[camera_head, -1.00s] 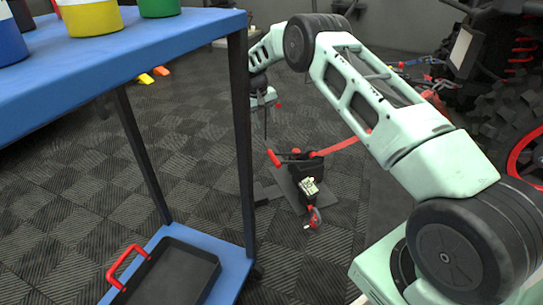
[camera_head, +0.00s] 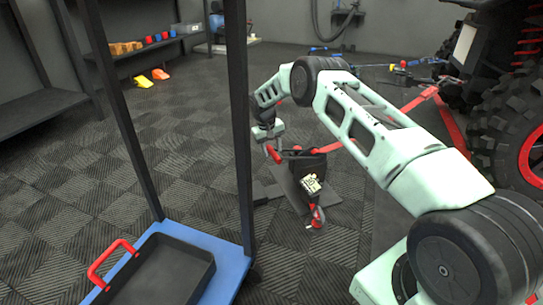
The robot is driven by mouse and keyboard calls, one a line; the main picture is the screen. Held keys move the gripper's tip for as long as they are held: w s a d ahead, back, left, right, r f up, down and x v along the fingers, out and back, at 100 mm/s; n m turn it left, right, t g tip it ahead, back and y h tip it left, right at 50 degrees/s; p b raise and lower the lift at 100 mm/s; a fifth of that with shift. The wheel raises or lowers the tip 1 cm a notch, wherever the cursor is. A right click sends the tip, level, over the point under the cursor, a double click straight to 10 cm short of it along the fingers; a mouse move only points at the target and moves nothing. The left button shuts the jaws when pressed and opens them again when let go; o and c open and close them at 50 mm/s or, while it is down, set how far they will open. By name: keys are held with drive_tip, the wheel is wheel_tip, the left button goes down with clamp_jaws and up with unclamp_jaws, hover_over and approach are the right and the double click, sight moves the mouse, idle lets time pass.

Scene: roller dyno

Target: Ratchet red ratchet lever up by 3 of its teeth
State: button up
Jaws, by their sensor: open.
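The red ratchet lever (camera_head: 273,154) is a short red bar on the left side of a dark ratchet unit (camera_head: 308,165). The unit stands on a tilted grey plate on the floor, in the middle of the head view. A red strap (camera_head: 400,115) runs from it to the right, partly behind my arm. My gripper (camera_head: 268,142) is open, just above the lever's upper end. The fingers are small and partly hidden here, so I cannot tell whether they touch the lever or stand around it.
A blue cart shelf (camera_head: 232,268) with a black tray (camera_head: 165,275) and dark posts (camera_head: 238,130) stands at the near left. A large wheel (camera_head: 518,140) is at the right. Patterned floor is free beyond the cart. Yellow and orange wedges (camera_head: 143,81) lie far left.

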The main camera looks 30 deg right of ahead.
drive_tip(key=shift+f, duration=0.3)
